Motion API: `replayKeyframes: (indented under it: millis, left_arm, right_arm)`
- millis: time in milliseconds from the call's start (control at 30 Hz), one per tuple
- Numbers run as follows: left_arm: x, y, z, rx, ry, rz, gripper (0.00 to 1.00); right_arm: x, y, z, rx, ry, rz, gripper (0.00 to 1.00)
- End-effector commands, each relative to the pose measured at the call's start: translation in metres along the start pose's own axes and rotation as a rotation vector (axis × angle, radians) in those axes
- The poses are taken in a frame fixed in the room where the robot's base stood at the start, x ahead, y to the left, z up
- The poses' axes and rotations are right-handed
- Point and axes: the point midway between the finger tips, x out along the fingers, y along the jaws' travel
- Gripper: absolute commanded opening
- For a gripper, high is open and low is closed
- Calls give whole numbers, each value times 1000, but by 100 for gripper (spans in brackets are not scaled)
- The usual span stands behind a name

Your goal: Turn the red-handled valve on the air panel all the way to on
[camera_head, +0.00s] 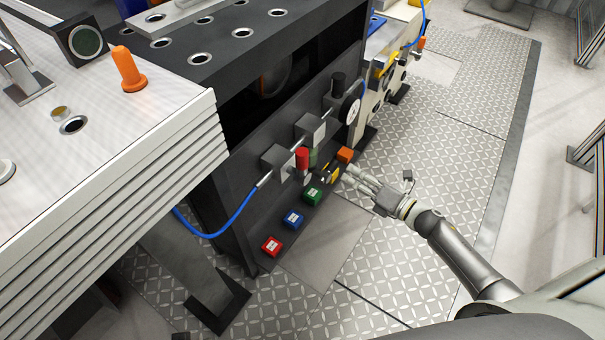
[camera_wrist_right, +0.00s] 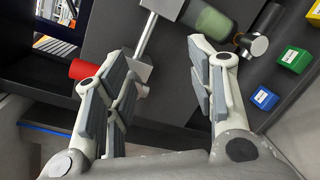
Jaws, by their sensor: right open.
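The air panel (camera_head: 262,222) is the dark upright face of the drive unit. The red valve handle (camera_head: 302,158) sticks out from the panel's pipe line, just right of a grey block. In the right wrist view the red handle (camera_wrist_right: 84,69) is at the left, partly hidden behind one finger. My right gripper (camera_head: 354,177) is open and empty, in front of the panel to the lower right of the handle. Between its fingers (camera_wrist_right: 158,62) the wrist view shows a metal pipe and grey fitting behind. I see no contact with the handle. My left gripper is not in view.
A green bowl (camera_wrist_right: 208,21) hangs beside the valve. A round gauge (camera_head: 354,110) is further right. Red (camera_head: 272,246), blue (camera_head: 293,219) and green (camera_head: 313,194) blocks line the panel's lower edge, with yellow and orange ones beyond. A blue hose (camera_head: 240,213) loops left. The tread-plate floor at right is clear.

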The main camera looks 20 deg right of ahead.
Motion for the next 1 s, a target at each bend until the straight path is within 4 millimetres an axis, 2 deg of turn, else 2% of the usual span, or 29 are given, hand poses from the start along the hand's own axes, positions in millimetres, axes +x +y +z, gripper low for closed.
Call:
replayKeyframes:
  millis: [33, 200, 400, 533, 633, 1000]
  left_arm:
    - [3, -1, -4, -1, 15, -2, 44]
    - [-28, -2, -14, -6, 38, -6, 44]
    - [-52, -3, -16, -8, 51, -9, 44]
    - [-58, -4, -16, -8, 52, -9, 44]
    - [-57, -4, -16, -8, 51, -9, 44]
    - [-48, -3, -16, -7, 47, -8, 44]
  right_arm:
    - [7, 8, 0, -149, 24, 76, 51]
    - [12, 54, 7, -573, 84, 285, 51]
    - [8, 82, 4, -842, 114, 417, 51]
    - [12, 90, 3, -889, 117, 443, 51]
    - [23, 95, 0, -891, 117, 444, 51]
    - [84, 117, -18, -886, 116, 442, 51]
